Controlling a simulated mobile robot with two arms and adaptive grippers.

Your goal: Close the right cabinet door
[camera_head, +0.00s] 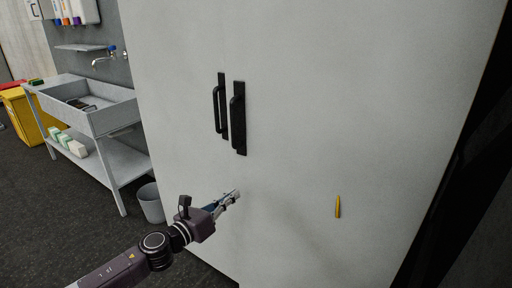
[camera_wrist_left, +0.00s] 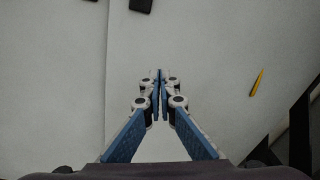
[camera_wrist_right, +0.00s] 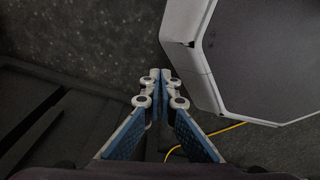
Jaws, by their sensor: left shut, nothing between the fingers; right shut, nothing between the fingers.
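The pale grey cabinet fills the middle of the head view. Its right door (camera_head: 345,110) has a black handle (camera_head: 239,118) beside the left door's black handle (camera_head: 222,105). The right door looks flush or nearly so; I cannot tell if a small gap remains. My left gripper (camera_head: 234,194) is shut and empty, below the handles and in front of the right door. In the left wrist view its fingertips (camera_wrist_left: 160,72) point at the door, just right of the vertical seam; contact is unclear. My right gripper (camera_wrist_right: 161,75) is shut and empty, seen only in its wrist view.
A grey sink bench (camera_head: 95,110) stands left of the cabinet, with a bin (camera_head: 151,203) beside it and a yellow container (camera_head: 28,112) farther left. A small yellow object (camera_head: 338,206) shows against the right door. A yellow cable (camera_wrist_right: 215,133) lies below a pale-edged panel (camera_wrist_right: 192,60).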

